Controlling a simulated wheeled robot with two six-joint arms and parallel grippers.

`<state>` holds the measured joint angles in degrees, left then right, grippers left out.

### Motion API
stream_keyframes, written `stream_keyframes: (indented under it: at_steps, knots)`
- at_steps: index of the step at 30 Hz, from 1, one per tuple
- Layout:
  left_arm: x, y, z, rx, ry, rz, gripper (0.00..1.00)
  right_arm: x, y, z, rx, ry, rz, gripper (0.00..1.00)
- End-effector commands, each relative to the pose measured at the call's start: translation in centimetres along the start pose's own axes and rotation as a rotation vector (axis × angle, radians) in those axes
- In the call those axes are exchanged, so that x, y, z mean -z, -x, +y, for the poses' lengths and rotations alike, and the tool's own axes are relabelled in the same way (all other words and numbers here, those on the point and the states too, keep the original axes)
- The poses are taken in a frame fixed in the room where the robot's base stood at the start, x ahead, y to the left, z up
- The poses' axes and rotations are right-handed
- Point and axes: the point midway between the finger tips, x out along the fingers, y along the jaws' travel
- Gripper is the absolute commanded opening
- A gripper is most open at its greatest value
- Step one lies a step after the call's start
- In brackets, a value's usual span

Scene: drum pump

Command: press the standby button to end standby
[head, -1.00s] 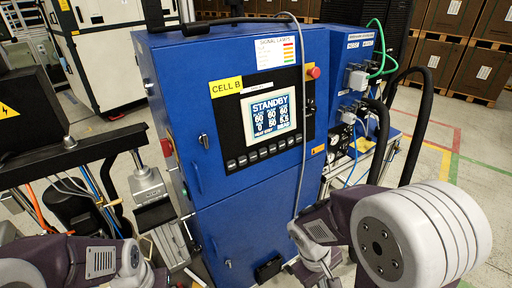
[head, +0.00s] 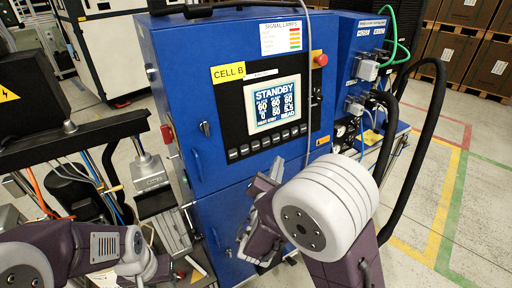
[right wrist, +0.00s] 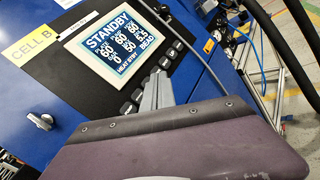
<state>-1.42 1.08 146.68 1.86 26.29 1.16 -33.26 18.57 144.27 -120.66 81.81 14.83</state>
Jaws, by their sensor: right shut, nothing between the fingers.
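The blue cabinet's panel carries a screen (head: 272,104) that reads STANDBY; it also shows in the right wrist view (right wrist: 118,42). A row of several dark buttons (head: 266,142) runs below the screen, and part of it shows in the right wrist view (right wrist: 133,101). I cannot read which button is the standby one. My right gripper (right wrist: 160,78) is shut and empty, its grey fingers pointing up at the right part of the row. I cannot tell if it touches a button. In the head view my right arm partly hides it. My left gripper (head: 158,268) is low at left, its fingers unclear.
A red stop button (head: 320,60) sits right of the screen. A grey cable (head: 308,95) hangs down the cabinet front beside the buttons. Black hoses (head: 425,125) and green tubes (head: 392,45) are at right. A key-like latch (right wrist: 40,121) is left of the panel.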

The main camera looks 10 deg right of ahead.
Motion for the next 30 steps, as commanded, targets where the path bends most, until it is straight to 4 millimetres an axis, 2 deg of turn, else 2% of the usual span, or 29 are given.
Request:
stream_keyframes:
  at_steps: [13,25,30]
  knots:
    - [0.0,0.1,0.0,0.000,0.000,0.000,0.36,0.3,-0.3,0.5,-0.008,0.003,0.002,0.00]
    - [0.1,0.6,0.0,0.000,0.000,0.000,0.36,3.1,-4.2,3.3,-0.007,0.003,0.003,0.00]
    - [0.0,0.0,0.0,0.000,0.000,0.000,0.36,4.2,-5.4,4.1,-0.007,0.001,0.002,0.00]
